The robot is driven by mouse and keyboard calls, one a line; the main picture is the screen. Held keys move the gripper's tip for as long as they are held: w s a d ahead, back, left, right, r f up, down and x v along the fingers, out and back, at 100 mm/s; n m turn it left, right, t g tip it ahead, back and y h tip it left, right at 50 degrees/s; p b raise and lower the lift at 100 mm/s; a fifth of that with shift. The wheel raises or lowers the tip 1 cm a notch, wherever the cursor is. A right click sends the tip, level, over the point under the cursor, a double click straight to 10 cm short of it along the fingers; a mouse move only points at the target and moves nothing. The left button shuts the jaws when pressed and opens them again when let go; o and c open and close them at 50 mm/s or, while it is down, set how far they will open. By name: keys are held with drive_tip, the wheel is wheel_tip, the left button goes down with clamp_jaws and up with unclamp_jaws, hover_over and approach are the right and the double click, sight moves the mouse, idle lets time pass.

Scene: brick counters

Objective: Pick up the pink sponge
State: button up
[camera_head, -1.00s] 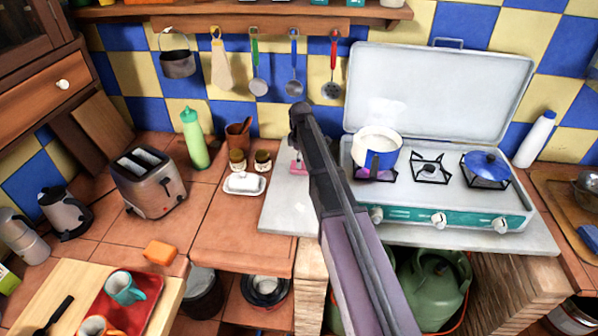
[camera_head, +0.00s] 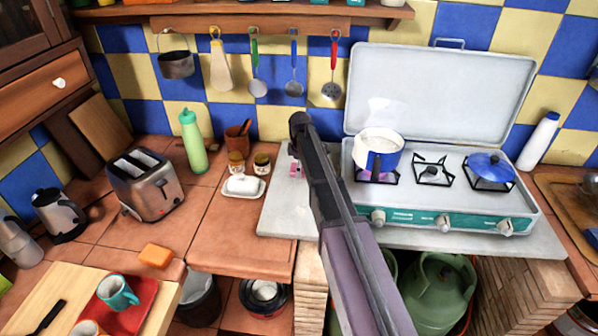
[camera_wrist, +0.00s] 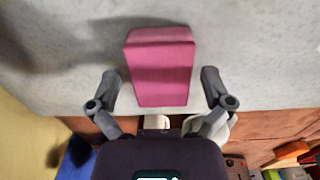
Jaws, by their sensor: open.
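The pink sponge (camera_wrist: 160,68) lies on the light grey slab (camera_wrist: 62,70) in the wrist view. It sits between the two open fingers of my gripper (camera_wrist: 160,90), with a gap on each side. In the head view only small bits of the sponge (camera_head: 295,169) show beside my arm, which hides most of it. The grey slab (camera_head: 288,205) shows left of the stove in the head view. My gripper's fingers are hidden there behind the arm.
A white butter dish (camera_head: 243,187) and two small jars stand to the left. The tiled wall with hanging utensils is behind. The slab around the sponge is mostly clear.

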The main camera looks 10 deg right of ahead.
drive_tip(key=c, duration=1)
drive_tip(key=shift+o, duration=0.2)
drive_tip(key=shift+r, duration=0.2)
wheel_tip(320, 180, up, 4)
drive_tip(key=p, duration=0.4)
drive_tip(key=shift+f, duration=0.2)
drive_tip(key=s, duration=1)
drive_tip(key=s+r+p, duration=0.1)
drive_tip(key=s, duration=0.5)
drive_tip(key=o, duration=0.4)
drive_tip(key=c, duration=0.4)
